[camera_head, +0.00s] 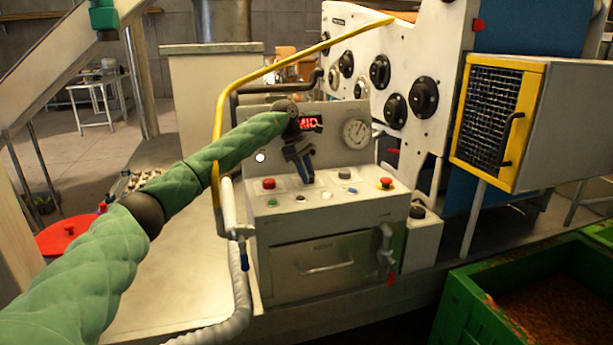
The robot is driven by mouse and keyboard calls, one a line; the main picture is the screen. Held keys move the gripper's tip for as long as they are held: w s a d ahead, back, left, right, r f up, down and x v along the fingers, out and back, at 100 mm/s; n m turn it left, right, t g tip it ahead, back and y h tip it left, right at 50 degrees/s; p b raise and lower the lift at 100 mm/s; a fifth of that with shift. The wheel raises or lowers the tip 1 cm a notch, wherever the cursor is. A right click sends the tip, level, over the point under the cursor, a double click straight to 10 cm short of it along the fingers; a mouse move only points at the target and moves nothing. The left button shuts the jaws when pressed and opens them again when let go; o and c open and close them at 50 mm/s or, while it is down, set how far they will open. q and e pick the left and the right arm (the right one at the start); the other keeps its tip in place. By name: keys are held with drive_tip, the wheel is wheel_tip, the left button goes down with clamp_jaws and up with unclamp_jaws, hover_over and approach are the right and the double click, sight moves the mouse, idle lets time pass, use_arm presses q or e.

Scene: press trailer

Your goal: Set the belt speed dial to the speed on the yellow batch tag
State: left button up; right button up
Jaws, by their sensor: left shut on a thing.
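My left gripper (302,172) is at the upright face of the grey control panel (330,148), below a red lit display (311,123) that reads "MID", its left part covered by my wrist. The gripper is shut on what seems to be the belt speed dial. The dial is hidden behind the fingers, so its pointer cannot be read. I cannot make out a yellow batch tag in this view. My right gripper is not in view.
A round gauge (357,133) is right of the display. Below, the panel's ledge carries a red button (268,184) and a red-and-yellow stop button (385,183). A yellow rail (219,150) stands to the left, close to my arm. A green crate (470,310) is at lower right.

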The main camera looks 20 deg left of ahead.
use_arm(q)
drive_tip(key=shift+m, duration=0.5)
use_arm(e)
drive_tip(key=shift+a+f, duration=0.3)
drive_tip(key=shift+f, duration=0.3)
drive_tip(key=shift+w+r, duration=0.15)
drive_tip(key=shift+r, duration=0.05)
use_arm(q)
drive_tip(key=o, duration=1)
drive_tip(key=shift+c, duration=0.2)
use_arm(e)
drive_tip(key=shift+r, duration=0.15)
use_arm(q)
drive_tip(key=shift+w+r, duration=0.1)
drive_tip(key=shift+a+r+b, duration=0.2)
drive_tip(key=shift+r+b, duration=0.1)
drive_tip(key=b+v, duration=0.1)
drive_tip(key=v, duration=0.6)
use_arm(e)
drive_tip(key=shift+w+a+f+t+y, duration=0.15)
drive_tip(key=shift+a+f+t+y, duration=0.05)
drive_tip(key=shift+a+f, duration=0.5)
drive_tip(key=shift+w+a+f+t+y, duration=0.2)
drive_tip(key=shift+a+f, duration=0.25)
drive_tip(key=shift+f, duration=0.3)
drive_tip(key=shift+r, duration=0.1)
